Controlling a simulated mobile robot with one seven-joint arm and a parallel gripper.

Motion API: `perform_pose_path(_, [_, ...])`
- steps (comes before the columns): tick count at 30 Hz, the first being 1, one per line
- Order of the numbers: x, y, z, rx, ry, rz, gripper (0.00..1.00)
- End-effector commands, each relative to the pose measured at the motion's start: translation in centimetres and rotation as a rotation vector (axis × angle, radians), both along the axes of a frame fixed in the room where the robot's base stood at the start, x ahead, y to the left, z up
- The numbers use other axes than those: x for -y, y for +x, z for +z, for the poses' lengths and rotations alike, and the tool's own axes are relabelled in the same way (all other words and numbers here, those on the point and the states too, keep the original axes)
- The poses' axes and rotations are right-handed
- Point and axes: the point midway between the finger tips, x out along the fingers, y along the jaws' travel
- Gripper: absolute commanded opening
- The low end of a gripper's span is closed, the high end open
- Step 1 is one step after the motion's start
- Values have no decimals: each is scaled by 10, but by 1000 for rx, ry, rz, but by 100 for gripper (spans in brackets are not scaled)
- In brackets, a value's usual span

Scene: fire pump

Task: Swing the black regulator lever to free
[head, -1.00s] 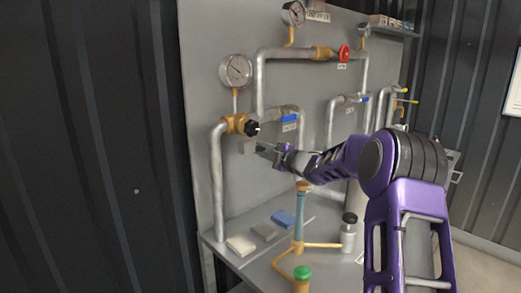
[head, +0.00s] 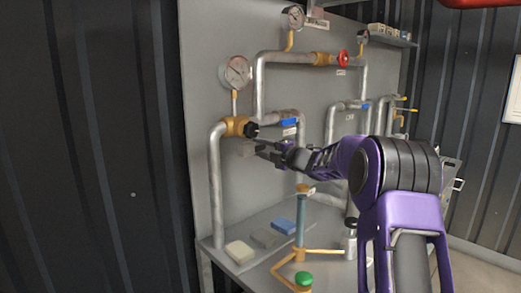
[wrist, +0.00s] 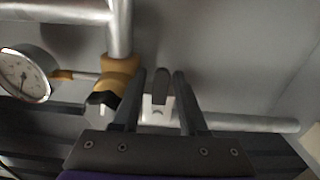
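A brass valve (head: 235,127) with a black regulator handle (head: 252,130) sits on the left grey pipe below a gauge. The wrist view shows the brass body (wrist: 119,75) and the black handle (wrist: 101,106) left of my fingers. My gripper (head: 262,149) is just below and right of the handle in the head view. Its two fingers (wrist: 160,74) are apart, outside the handle. Between them in the wrist view are a pale plate and a dark rounded piece; I cannot tell whether that piece belongs to the regulator. No grip on the handle shows.
A gauge (head: 235,72) stands above the valve. A blue-handled valve (head: 289,122) is close to the right, and a red handwheel (head: 343,58) is higher up. Small blocks and a green-capped fitting (head: 303,278) stand on the bench below.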

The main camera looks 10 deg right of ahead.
Motion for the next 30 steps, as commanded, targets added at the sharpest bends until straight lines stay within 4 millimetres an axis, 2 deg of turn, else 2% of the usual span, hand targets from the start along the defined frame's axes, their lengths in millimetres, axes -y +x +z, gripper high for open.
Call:
perform_pose_path(10, [1, -1, 0, -1, 2, 0, 52])
perform_pose_path(14, [7, -9, 1, 0, 0, -2, 52])
perform_pose_path(17, [16, -23, 0, -1, 0, -3, 52])
perform_pose_path(30, [75, -110, 0, -1, 0, -4, 52])
